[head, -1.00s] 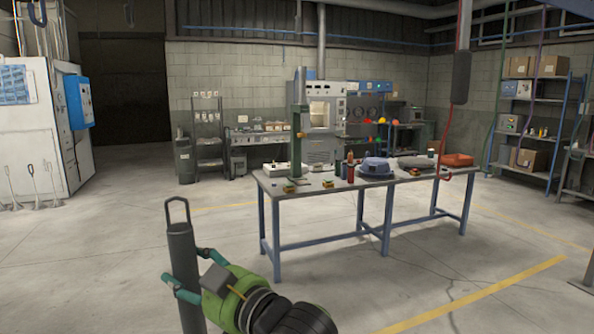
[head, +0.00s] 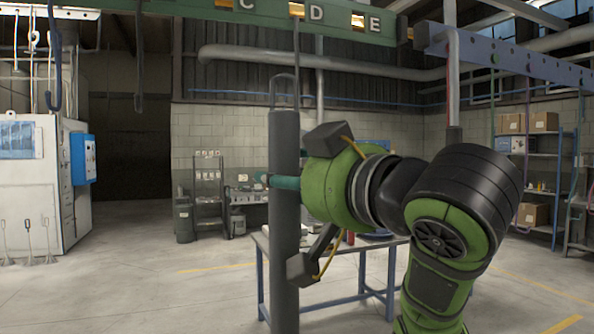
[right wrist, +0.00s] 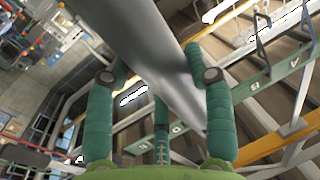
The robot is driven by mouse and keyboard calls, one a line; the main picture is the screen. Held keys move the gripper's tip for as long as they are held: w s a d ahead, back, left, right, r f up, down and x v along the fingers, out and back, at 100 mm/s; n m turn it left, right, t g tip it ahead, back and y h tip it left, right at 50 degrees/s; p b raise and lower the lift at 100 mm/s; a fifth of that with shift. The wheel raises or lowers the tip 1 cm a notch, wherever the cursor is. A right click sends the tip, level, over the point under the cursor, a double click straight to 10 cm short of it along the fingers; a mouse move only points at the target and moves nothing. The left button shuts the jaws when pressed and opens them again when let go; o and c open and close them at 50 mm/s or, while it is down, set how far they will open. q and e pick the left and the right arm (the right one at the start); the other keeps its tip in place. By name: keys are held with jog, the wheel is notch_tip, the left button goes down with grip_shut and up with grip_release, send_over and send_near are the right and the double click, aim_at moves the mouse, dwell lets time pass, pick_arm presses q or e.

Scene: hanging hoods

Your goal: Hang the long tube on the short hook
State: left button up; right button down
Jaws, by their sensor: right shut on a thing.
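The long tube (head: 284,240) is dark grey and upright, with a wire loop (head: 284,78) at its top. My right gripper (head: 283,182) is shut around it at the upper body. In the right wrist view the tube (right wrist: 150,45) runs diagonally between the green fingers (right wrist: 158,98). Dark hooks hang from overhead at the left: one blue (head: 54,65), another (head: 138,65) beside it. A thin rod (head: 296,50) hangs from the green rail near the loop; its lower end is hard to make out. I cannot tell which hook is the short one. My left gripper is out of view.
The green rail (head: 325,17), lettered C, D, E, crosses overhead. A blue-purple beam (head: 510,58) extends at the upper right. A workbench (head: 350,252) stands behind the tube and my right arm. The floor at the left is open.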

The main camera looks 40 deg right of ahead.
jog(key=shift+s+d+r, duration=0.15)
jog(key=shift+d+r, duration=0.1)
jog(key=shift+w+d+f+b, duration=0.15)
jog(key=shift+w+d+b, duration=0.2)
jog(key=shift+w+d, duration=1.25)
jog(key=shift+w, duration=0.35)
jog(key=shift+w+d, duration=0.8)
jog(key=shift+w, duration=0.3)
jog(key=shift+w+d, duration=0.3)
jog(key=shift+d, duration=0.05)
jog(key=shift+w+d, duration=0.7)
jog(key=shift+w, duration=0.15)
jog(key=shift+w+d, duration=0.1)
jog(key=shift+w, duration=0.05)
